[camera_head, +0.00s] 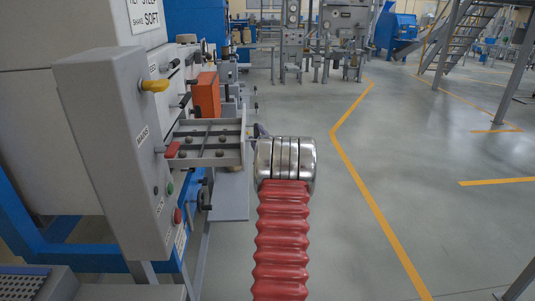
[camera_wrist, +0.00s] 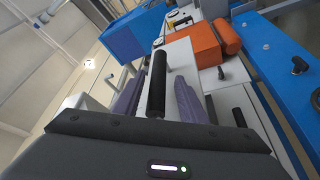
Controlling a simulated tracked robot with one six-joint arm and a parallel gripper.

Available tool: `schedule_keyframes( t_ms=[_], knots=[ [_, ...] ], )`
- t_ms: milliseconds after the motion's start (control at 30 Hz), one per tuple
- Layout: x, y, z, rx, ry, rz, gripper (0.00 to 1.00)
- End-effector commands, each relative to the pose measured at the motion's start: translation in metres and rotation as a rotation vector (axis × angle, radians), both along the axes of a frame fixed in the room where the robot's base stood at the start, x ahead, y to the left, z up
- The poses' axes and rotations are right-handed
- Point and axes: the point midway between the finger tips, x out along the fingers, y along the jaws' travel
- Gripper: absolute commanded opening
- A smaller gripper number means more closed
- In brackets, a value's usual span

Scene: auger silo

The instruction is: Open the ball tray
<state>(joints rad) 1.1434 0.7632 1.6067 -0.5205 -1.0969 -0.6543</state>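The ball tray (camera_head: 222,159) is a grey, divided tray on the side of the machine, with several dark balls in its compartments. Its inside shows from above in the head view; I cannot tell how far out it sits. In the wrist view a black bar handle (camera_wrist: 157,82) stands between the two purple fingers of my gripper (camera_wrist: 158,98). The fingers are apart, with gaps between them and the handle. In the head view my silver wrist hides most of the gripper, just right of the tray.
An orange part (camera_head: 206,96) sits behind the tray and also shows in the wrist view (camera_wrist: 195,42). The floor to the right (camera_head: 420,170) is clear.

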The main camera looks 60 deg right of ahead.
Motion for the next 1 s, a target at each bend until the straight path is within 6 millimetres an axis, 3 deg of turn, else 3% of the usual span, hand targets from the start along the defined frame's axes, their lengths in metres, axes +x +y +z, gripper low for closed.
schedule_keyframes(
  t_ms=[700, 1000],
  knots=[
    [-0.081, 0.063, -0.024, 0.003, 0.003, -0.002, 0.38],
    [-0.091, 0.071, -0.027, 0.001, 0.002, -0.002, 0.38]
  ],
)
